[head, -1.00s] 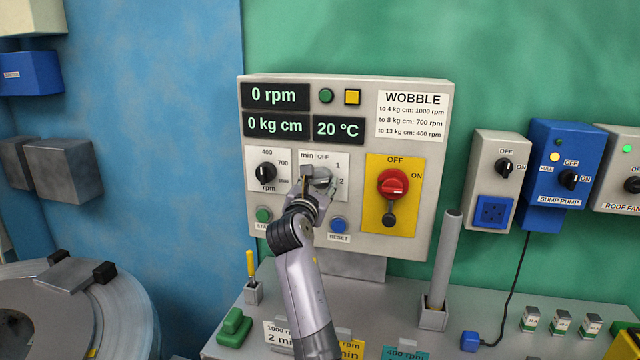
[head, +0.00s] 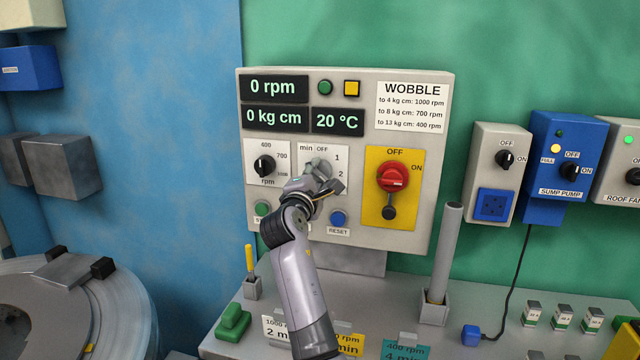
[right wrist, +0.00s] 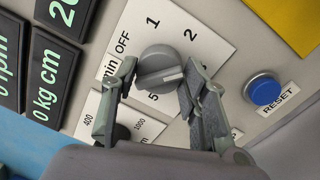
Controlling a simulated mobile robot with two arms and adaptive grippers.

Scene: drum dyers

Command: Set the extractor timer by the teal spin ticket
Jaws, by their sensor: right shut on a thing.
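The grey timer knob (head: 321,169) sits on a white minute dial on the control panel. In the right wrist view the knob (right wrist: 158,66) shows a white pointer line directed right, past the 2, toward the right-hand finger. That finger hides the numbers there; OFF, 1, 2 and 5 are readable. My right gripper (right wrist: 160,72) is shut on the knob, one finger on each side; it also shows in the head view (head: 319,184). The teal spin ticket (head: 405,347) stands at the bottom edge, reading 400 rpm, its lower line partly cut off. My left gripper is not in view.
A black rpm knob (head: 264,166) is left of the timer, a blue RESET button (head: 338,218) below it, and a red switch (head: 393,177) on yellow at right. The display (head: 275,89) reads 0 rpm. A grey upright tube (head: 443,250) stands at right.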

